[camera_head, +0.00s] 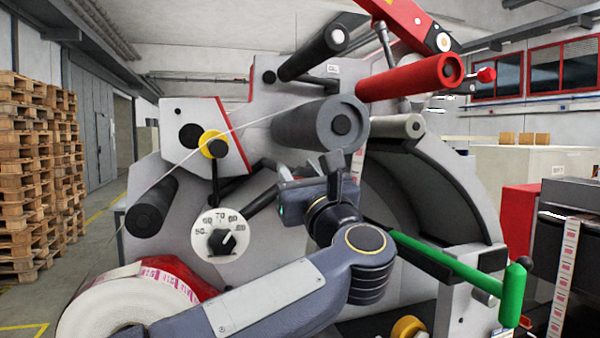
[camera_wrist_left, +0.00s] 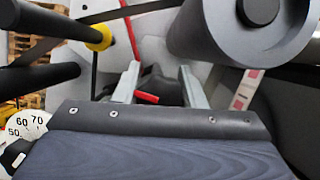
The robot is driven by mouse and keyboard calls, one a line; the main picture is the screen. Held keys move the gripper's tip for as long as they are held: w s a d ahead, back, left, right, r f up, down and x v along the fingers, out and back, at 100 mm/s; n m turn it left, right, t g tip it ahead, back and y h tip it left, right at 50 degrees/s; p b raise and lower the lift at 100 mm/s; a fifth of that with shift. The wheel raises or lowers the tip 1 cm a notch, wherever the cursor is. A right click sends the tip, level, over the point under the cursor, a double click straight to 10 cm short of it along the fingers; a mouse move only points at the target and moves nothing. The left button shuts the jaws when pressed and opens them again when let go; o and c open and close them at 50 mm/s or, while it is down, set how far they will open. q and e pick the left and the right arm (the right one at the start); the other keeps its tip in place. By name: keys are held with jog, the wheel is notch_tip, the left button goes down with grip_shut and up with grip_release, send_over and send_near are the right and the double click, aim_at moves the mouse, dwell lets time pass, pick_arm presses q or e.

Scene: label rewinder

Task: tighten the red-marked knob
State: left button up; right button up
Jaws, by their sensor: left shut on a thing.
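The red-marked knob (camera_wrist_left: 166,90) is black with a red mark (camera_wrist_left: 147,98) and sits on the machine's grey panel in the left wrist view. My left gripper (camera_wrist_left: 160,84) has its two pale fingers on either side of it and is shut on it. In the head view my left arm comes in from the lower left, and my left gripper's dark body covers the knob. My right gripper is not in view.
A large grey roller (camera_head: 305,125) is close above my left gripper. A dial (camera_head: 222,238), a yellow-collared post (camera_head: 212,144) and a label roll (camera_head: 130,305) are to the left. A green bar (camera_head: 450,263) and red roller (camera_head: 415,78) stick out on the right.

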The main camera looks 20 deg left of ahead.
pick_arm(q)
jog(key=shift+m, duration=0.5)
jog(key=m+t+h+b, duration=0.1)
jog(key=m, duration=0.1)
jog(key=shift+m+h, duration=0.3)
jog(key=shift+d+m+t+h, duration=0.1)
jog(key=shift+m+t+h, duration=0.3)
jog(key=shift+m, duration=0.8)
jog(key=m+h, duration=0.1)
jog(key=m, duration=0.1)
jog(key=shift+r+m+h, duration=0.1)
jog(key=shift+m+h, duration=0.2)
jog(key=shift+h, duration=0.1)
jog(key=m+h+p, duration=0.1)
jog(key=m, duration=0.1)
jog(key=shift+w+d+m, duration=0.1)
jog(key=shift+d+m, duration=0.05)
jog(key=shift+m, duration=0.15)
jog(key=m+h+p, duration=0.1)
jog(key=m+p, duration=0.3)
jog(key=m+g+h+p, duration=0.1)
jog(key=m+h+p, duration=0.1)
jog(key=m+p, duration=0.2)
jog(key=shift+w+d+m+h+p, duration=0.1)
jog(key=shift+m+h+p, duration=0.2)
jog(key=shift+m+p, duration=0.15)
jog(key=shift+f+m+p, duration=0.4)
jog(key=shift+m+p, duration=0.25)
jog(key=shift+p, duration=0.2)
